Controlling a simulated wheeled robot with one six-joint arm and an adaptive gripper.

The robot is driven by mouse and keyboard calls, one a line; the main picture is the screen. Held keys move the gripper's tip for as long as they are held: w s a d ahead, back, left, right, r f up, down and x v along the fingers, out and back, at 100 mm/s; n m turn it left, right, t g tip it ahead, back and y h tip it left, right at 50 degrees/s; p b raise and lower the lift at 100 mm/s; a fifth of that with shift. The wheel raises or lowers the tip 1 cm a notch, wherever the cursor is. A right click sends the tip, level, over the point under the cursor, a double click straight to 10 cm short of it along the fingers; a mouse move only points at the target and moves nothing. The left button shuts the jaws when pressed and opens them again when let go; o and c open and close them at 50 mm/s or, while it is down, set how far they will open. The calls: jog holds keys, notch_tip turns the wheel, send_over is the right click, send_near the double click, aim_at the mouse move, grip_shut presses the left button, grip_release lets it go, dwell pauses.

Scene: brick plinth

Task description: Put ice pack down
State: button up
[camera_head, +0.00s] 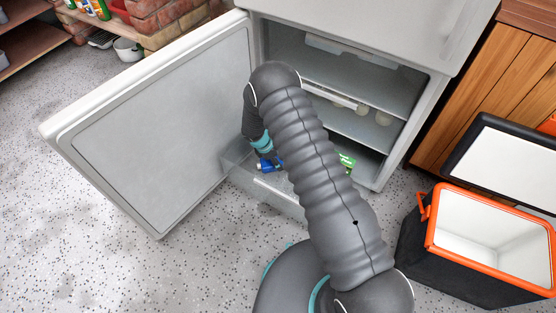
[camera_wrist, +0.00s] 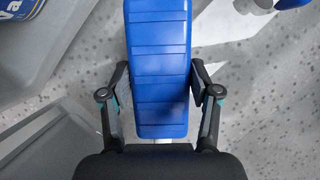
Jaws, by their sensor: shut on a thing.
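The ice pack (camera_wrist: 158,70) is a blue, ribbed slab. In the wrist view it stands between the two fingers of my gripper (camera_wrist: 160,78), which is shut on its sides. In the head view my gripper (camera_head: 265,152) is over the pulled-out clear drawer (camera_head: 290,203) at the bottom of the open fridge-freezer. A patch of blue shows just below the gripper there; I cannot tell how much of it is the ice pack. My arm hides part of the drawer and the compartment.
The open door (camera_head: 155,120) stands to the left. A green packet (camera_head: 346,162) lies in the drawer's right part. A blue labelled container (camera_wrist: 12,30) is at upper left in the wrist view. An orange-rimmed cooler (camera_head: 432,236) stands open at right. Speckled floor is clear at left.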

jog(key=shift+f, duration=0.2)
jog(key=o, duration=1.4)
jog(key=shift+o, duration=0.2)
jog(key=shift+r, duration=0.1)
jog(key=w+v, duration=0.1)
jog(key=v, duration=1.1)
jog(key=shift+s+r+p, duration=0.15)
jog(key=shift+s+p, duration=0.3)
